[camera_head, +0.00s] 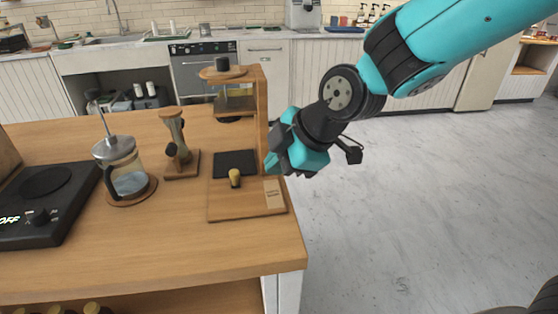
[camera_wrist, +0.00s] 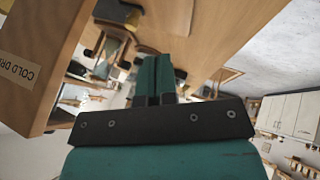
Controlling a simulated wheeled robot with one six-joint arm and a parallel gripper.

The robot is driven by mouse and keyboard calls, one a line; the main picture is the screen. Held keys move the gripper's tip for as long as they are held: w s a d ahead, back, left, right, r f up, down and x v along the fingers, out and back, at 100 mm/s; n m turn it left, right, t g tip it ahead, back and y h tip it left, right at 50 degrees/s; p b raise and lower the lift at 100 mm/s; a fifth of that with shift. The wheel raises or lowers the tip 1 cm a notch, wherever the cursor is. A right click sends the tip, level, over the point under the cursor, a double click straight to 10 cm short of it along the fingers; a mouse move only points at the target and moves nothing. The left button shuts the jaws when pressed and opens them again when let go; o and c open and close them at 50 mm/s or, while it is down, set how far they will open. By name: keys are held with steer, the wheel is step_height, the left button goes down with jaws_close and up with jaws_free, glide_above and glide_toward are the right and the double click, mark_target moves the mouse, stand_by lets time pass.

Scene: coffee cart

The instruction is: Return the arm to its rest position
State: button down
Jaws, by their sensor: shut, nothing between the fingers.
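My arm reaches in from the top right of the head view, teal with black joints. My gripper (camera_head: 273,160) is at its end, by the right side of the wooden coffee stand (camera_head: 262,110). In the head view its tip overlaps the stand's upright edge; I cannot tell whether they touch. In the wrist view the teal fingers of my gripper (camera_wrist: 163,60) are together and hold nothing. The stand's "COLD DR..." label (camera_wrist: 18,70) shows at the left of the wrist view, close by.
The wooden cart top (camera_head: 150,235) carries a French press (camera_head: 128,175), a hand grinder on a wooden stand (camera_head: 178,145) and a black hot plate (camera_head: 45,205). A kitchen counter (camera_head: 135,50) runs along the back. The floor (camera_head: 420,190) right of the cart is clear.

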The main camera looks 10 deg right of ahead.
steer(key=s+d+r+m+g+p, duration=0.1)
steer(key=s+d+r+m, duration=0.1)
steer(key=s, duration=0.4)
steer(key=s+d+r+m+g+h+p, duration=0.1)
steer(key=s+d+r+m+g+p, duration=0.1)
steer(key=s+r+m, duration=0.2)
steer(key=s+d+r+m+g+p, duration=0.1)
steer(key=s+d+r+m+p, duration=0.1)
steer(key=s+m, duration=0.4)
steer(key=shift+s+d+r+g+h, duration=0.3)
steer(key=shift+s+d+r, duration=0.1)
steer(key=shift+s, duration=0.75)
steer(key=shift+a, duration=0.1)
